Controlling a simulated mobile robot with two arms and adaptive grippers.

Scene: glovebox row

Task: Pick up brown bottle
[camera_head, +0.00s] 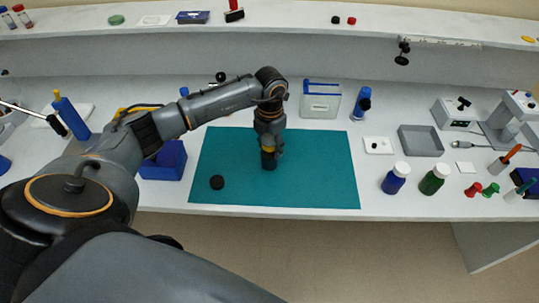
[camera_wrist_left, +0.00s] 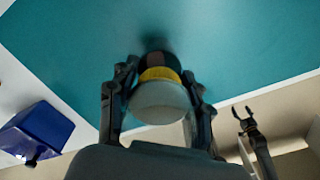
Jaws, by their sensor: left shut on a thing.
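My left gripper (camera_head: 270,147) points down over the teal mat (camera_head: 320,170). It is shut on the brown bottle (camera_head: 268,163), whose dark lower end shows below the fingers. In the left wrist view the bottle (camera_wrist_left: 160,92) sits between the two fingers of the left gripper (camera_wrist_left: 159,98), with a pale round top, a yellow band and a dark far end. I cannot tell whether its base touches the mat. My right gripper (camera_wrist_left: 244,120) shows at the right of the left wrist view, fingers apart and empty, beyond the mat edge.
A blue container (camera_head: 164,160) stands left of the mat. A clear box (camera_head: 321,100) stands behind it. A blue-bodied bottle (camera_head: 394,179) and a green-bodied one (camera_head: 434,180) stand to the right.

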